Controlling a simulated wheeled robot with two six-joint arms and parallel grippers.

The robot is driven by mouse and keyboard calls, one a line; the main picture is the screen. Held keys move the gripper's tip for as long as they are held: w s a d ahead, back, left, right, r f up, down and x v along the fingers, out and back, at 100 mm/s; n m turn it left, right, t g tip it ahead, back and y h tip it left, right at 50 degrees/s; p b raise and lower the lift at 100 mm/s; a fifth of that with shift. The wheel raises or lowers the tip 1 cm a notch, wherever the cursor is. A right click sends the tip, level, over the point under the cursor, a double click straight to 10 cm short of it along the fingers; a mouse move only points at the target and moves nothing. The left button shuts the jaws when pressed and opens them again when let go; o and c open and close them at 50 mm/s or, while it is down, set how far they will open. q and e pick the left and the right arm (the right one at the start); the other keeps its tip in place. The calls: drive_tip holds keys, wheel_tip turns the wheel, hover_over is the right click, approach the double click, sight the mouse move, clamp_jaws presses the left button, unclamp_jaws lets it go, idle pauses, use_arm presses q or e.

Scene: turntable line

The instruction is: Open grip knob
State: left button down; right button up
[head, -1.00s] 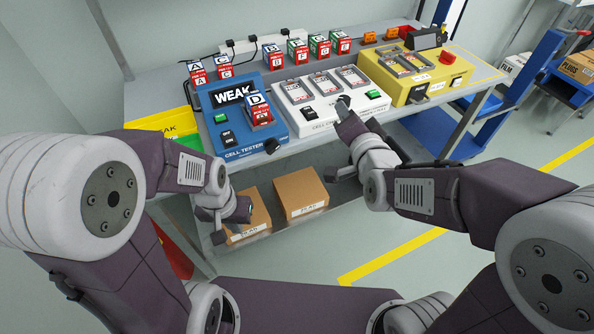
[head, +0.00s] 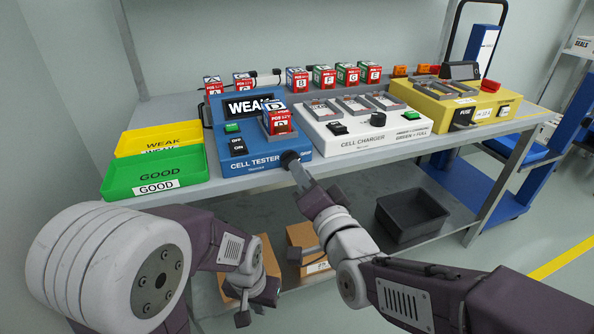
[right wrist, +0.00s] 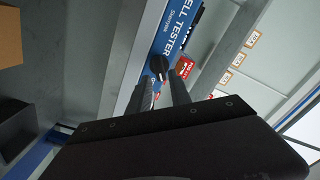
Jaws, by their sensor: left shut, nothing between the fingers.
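The blue cell tester (head: 262,165) stands on the bench, its screen reading WEAK, with a red and blue cell D (head: 278,122) on it. Its black knob (head: 290,157) sits at the front right corner and shows in the right wrist view (right wrist: 159,64). My right gripper (head: 296,168) is at the knob. In the right wrist view its fingers (right wrist: 161,78) are apart, with the knob at their tips, roughly between them; I cannot tell whether they touch it. My left gripper (head: 256,298) is shut and empty, low in front of the bench's lower shelf.
The white cell charger (head: 365,140) and yellow fuse unit (head: 440,118) stand right of the tester. A green GOOD tray (head: 190,163) and yellow WEAK tray (head: 135,142) lie left. Several cells line the back. A dark bin (head: 410,215) and cardboard boxes are below.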

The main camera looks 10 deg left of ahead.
drive_tip(key=x, duration=0.3)
drive_tip(key=shift+w+a, duration=0.2)
drive_tip(key=shift+w, duration=0.15)
clamp_jaws()
drive_tip(key=n, duration=0.5)
drive_tip(key=n+p, duration=0.1)
drive_tip(key=n, duration=0.4)
drive_tip(key=shift+s+a+r+n, duration=0.1)
drive_tip(key=shift+a+n, duration=0.1)
drive_tip(key=shift+n, duration=0.1)
idle(0.3)
unclamp_jaws()
